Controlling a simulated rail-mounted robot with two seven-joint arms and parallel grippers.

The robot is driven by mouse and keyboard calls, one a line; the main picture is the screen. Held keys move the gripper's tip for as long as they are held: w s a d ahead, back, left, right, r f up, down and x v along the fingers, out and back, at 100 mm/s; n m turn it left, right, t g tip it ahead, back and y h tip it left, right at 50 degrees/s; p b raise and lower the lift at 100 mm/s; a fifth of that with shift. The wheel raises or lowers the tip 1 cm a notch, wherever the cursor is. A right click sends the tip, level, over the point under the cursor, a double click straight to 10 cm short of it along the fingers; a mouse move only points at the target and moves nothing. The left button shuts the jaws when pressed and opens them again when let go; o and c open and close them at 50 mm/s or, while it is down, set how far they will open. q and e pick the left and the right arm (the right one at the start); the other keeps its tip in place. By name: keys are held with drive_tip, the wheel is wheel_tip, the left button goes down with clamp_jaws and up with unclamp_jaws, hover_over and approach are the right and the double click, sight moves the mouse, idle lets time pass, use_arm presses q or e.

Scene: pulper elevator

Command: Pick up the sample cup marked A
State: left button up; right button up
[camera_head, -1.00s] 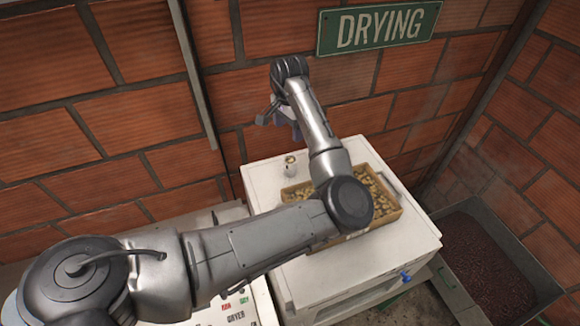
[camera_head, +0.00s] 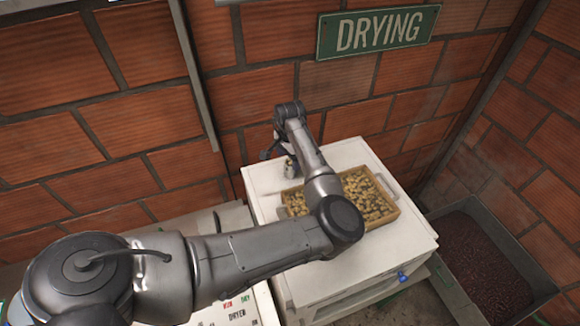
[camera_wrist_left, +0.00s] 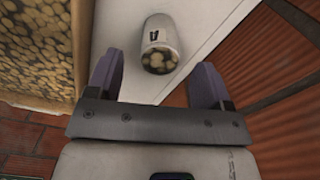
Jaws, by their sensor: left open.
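The sample cup (camera_head: 290,172) stands on the white cabinet top, left of the tray, partly hidden by my left gripper (camera_head: 276,155). In the left wrist view the cup (camera_wrist_left: 160,38) is whitish, with a small dark mark and pale round pieces showing at its near end. I cannot clearly read the mark. In that view my left gripper (camera_wrist_left: 156,66) is open, with a purple finger on each side of the line to the cup. The cup appears just ahead of the fingertips, and nothing is held. My right gripper is out of view.
A wooden tray of beans (camera_head: 394,213) sits right of the cup, close beside my left finger in the wrist view. The brick wall (camera_head: 340,80) rises behind the white cabinet (camera_head: 395,247). A dark bin (camera_head: 522,281) stands at the right.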

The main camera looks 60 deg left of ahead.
sight(289, 173)
use_arm(q)
drive_tip(key=shift+f, duration=1.4)
drive_tip(key=shift+c, duration=0.4)
drive_tip(key=c, duration=1)
drive_tip(key=shift+o, duration=0.2)
drive_tip(key=shift+r, duration=0.15)
